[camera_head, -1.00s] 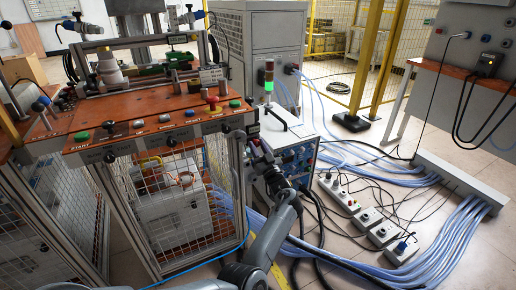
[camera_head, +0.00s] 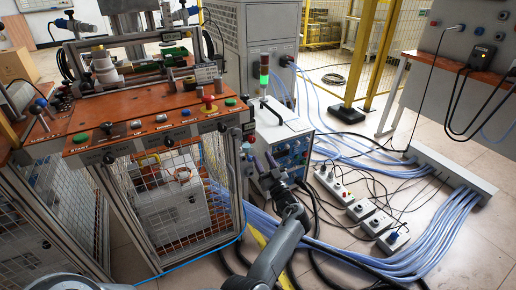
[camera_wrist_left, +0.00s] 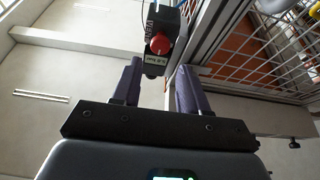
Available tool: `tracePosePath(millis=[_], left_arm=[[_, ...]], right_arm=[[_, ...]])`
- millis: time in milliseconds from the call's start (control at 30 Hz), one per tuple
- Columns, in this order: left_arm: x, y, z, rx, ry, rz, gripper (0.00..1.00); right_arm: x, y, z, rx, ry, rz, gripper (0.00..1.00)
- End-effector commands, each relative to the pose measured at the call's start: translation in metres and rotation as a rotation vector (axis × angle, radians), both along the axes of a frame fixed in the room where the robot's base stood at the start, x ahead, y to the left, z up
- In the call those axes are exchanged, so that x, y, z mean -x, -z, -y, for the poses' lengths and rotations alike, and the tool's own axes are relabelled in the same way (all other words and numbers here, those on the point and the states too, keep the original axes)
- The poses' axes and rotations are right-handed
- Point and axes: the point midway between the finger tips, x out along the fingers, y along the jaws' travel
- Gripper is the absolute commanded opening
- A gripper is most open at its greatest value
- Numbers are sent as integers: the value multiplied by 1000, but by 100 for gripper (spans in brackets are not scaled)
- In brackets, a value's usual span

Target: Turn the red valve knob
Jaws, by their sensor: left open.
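The red valve knob (camera_wrist_left: 160,43) sits on a small dark valve body (camera_wrist_left: 158,62) beside the frame post in the left wrist view. In the head view, a small dark unit (camera_head: 249,131) on the bench's right front corner looks like this valve; its red knob cannot be made out there. My left gripper (camera_wrist_left: 160,72) is open and empty, its two purple fingers on either side of the line to the knob, which lies beyond the tips, apparently untouched. In the head view the left gripper (camera_head: 265,160) is just below and right of that corner. My right gripper is not in view.
A red mushroom button (camera_head: 208,103) stands on the bench's orange panel (camera_head: 150,127). Blue hoses (camera_head: 380,262) and power strips (camera_head: 362,210) lie on the floor at right.

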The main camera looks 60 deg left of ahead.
Motion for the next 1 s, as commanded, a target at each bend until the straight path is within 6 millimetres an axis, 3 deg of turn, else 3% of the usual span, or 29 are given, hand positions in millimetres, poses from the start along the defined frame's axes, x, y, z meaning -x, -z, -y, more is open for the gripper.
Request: tracePosePath(millis=[233,767,867,1000], left_arm=[[2,9,22,1,0,0,44],[3,11,24,0,-1,-2,44],[9,15,24,0,-1,-23,44],[36,31,20,-10,-4,-112,44]], right_arm=[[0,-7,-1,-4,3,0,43],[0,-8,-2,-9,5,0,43],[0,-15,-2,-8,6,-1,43],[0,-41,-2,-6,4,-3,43]])
